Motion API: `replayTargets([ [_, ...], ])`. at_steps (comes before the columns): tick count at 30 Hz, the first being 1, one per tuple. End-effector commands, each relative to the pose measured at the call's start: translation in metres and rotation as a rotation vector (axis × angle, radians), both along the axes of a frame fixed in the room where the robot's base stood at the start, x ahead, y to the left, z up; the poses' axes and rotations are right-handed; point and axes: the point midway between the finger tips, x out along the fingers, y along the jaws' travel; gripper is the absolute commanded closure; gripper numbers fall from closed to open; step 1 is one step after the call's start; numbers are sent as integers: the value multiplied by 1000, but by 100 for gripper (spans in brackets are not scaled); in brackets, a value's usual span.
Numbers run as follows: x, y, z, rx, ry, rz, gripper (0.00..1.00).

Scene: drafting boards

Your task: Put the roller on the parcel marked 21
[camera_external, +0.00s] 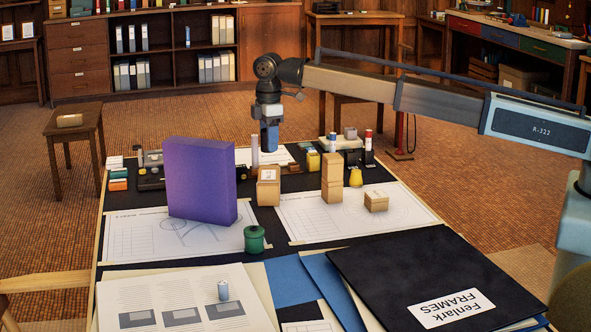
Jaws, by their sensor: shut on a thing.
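My gripper (269,124) hangs over the far middle of the board table, shut on a small dark blue piece (270,139). The piece is too small to tell for sure whether it is the roller. Below it is a cardboard parcel (268,190) with a white label on top; a gap shows between them. Another small labelled parcel (376,201) lies to the right on a drawing sheet. Between them stands a stack of cardboard boxes (332,180). The number 21 cannot be read on any parcel at this size.
A tall purple box (200,182) stands left of the labelled parcel. A black folder (430,275) covers the near right. Several small items line the far edge.

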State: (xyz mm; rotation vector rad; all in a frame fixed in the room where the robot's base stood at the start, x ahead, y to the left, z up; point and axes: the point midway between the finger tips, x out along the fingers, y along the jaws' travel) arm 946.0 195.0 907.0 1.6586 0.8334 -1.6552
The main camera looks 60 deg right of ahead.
Motion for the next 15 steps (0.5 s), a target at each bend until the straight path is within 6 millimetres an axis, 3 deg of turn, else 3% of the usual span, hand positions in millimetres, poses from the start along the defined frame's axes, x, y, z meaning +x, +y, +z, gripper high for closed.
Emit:
replayTargets([
  [3,-1,0,-21,-1,2,0,89],
  [15,-1,0,-59,0,1,0,89],
])
